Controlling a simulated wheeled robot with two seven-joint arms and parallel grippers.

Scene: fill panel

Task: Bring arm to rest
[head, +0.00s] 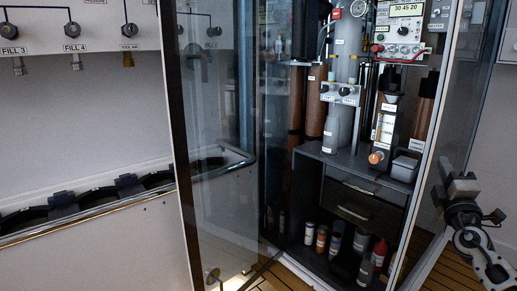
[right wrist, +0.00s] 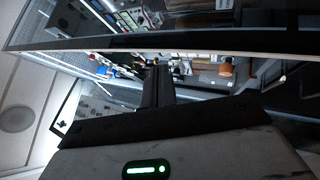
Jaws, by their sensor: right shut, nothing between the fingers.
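My right gripper (head: 460,185) shows at the right edge of the head view, beside the open cabinet's right glass panel. Its jaws are shut with nothing between them. In the right wrist view the dark gripper (right wrist: 157,85) points toward the glass, with the cabinet's contents blurred and tilted behind it. I cannot tell whether the gripper touches the panel. My left gripper is not in the head view.
The glass cabinet (head: 335,165) holds bottles, instruments and two drawers. Its glass door (head: 215,130) stands at the left. A wall panel with labelled valves (head: 75,30) and a metal-railed trough (head: 100,215) are further left. Wooden floor (head: 255,280) shows below.

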